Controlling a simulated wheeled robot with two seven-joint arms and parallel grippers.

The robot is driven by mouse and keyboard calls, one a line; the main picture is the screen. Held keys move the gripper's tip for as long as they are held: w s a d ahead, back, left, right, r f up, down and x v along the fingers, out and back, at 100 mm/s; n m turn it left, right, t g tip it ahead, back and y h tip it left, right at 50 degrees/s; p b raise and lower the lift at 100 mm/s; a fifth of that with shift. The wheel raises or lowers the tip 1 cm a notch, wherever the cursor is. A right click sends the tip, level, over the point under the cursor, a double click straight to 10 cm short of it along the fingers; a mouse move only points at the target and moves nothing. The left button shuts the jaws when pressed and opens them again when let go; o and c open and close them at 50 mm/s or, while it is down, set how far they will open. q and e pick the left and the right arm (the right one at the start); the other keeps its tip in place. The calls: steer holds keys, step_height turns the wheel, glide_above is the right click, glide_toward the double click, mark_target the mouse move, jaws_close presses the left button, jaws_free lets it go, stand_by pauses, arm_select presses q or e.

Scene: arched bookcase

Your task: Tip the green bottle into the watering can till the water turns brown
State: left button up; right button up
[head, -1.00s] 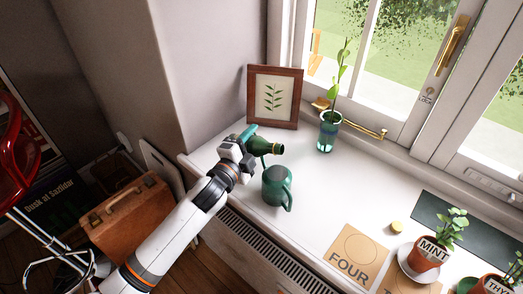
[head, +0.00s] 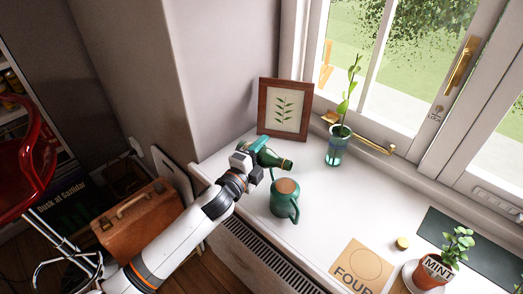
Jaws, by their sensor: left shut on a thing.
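My left gripper (head: 243,160) is shut on the green bottle (head: 267,156), above the windowsill. The bottle is tipped well over, with its neck pointing right and slightly down. Its mouth is above the green watering can (head: 283,204), a little toward the can's far side; I see no clear stream from it. The watering can stands upright on the sill with its handle on the right. The surface inside its round top opening looks brown (head: 286,187). My right gripper is out of view.
A framed leaf picture (head: 285,108) stands behind the bottle. A glass with a plant cutting (head: 337,148) stands to its right. A "FOUR" card (head: 360,267), a small round yellowish object (head: 402,243) and the mint pot (head: 432,271) lie farther right. The sill between is clear.

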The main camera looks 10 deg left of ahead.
arm_select(q)
steer(key=n, duration=0.1)
steer(key=n+p, duration=0.1)
steer(key=shift+s+d+f+n, duration=0.1)
steer(key=shift+d+f+n, duration=0.1)
steer(key=shift+f+n, duration=0.2)
steer(key=shift+p, duration=0.35)
steer(key=r+n+p, duration=0.1)
steer(key=d+r+n+p, duration=0.1)
steer(key=r+n, duration=0.1)
steer(key=d+r+n+p, duration=0.1)
steer(key=r+n, duration=0.1)
steer(key=shift+s+r, duration=0.1)
steer(key=shift+s, duration=0.3)
steer(key=s+d+r+n+t, duration=0.1)
steer(key=s+d+r+n, duration=0.1)
steer(key=d+n, duration=0.3)
steer(key=r+n, duration=0.1)
steer(key=n, duration=0.3)
steer(key=shift+d+n+y, duration=0.2)
steer(key=shift+n+y, duration=0.2)
steer(key=shift+s+f, duration=0.1)
